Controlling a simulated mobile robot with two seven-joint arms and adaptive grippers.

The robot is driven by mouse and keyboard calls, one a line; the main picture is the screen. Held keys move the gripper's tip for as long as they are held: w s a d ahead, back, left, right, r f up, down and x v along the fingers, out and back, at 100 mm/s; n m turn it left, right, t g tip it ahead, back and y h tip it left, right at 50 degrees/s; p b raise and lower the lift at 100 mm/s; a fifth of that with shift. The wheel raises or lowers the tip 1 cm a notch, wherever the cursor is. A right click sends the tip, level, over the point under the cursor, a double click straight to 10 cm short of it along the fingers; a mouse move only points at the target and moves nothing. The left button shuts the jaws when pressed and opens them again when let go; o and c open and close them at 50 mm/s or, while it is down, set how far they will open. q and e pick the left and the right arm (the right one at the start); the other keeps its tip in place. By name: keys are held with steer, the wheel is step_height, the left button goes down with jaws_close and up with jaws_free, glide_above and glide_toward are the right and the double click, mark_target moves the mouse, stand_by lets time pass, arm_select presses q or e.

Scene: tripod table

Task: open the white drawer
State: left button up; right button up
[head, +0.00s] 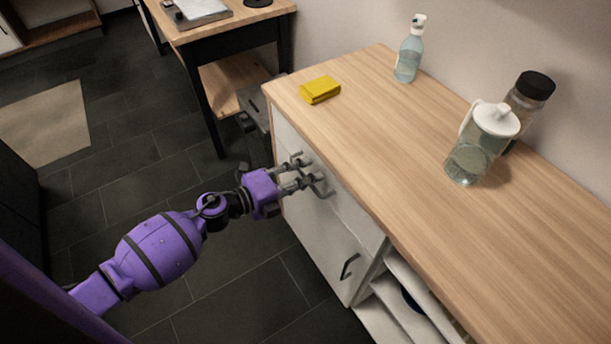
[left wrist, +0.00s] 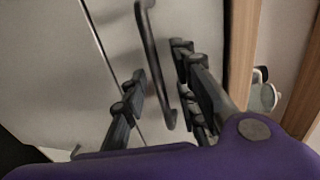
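The white drawer (head: 350,212) is the upper front of the cabinet under the wooden top and looks shut. In the left wrist view a dark bar handle (left wrist: 153,65) stands on the white front (left wrist: 50,70). The fingers of my left gripper (left wrist: 158,92) are apart, one side to each side of the handle's lower part. I see gaps between fingers and handle. My right gripper is not in view.
A white door with a dark handle (head: 349,266) is below the drawer. Dark floor tiles left of the cabinet are clear.

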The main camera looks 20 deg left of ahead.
arm_select(q)
steer(key=shift+w, duration=0.1)
jaws_close()
steer(key=f+b+v, duration=0.1)
steer(key=f+v, duration=0.2)
steer(key=v, duration=1.1)
steer(key=s+f+v, duration=0.1)
steer(key=f+v, duration=0.2)
steer(key=v, duration=1)
steer(key=shift+s+a+b, duration=0.4)
steer(key=shift+a, duration=0.15)
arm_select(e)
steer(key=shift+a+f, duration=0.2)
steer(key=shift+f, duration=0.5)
arm_select(q)
jaws_free()
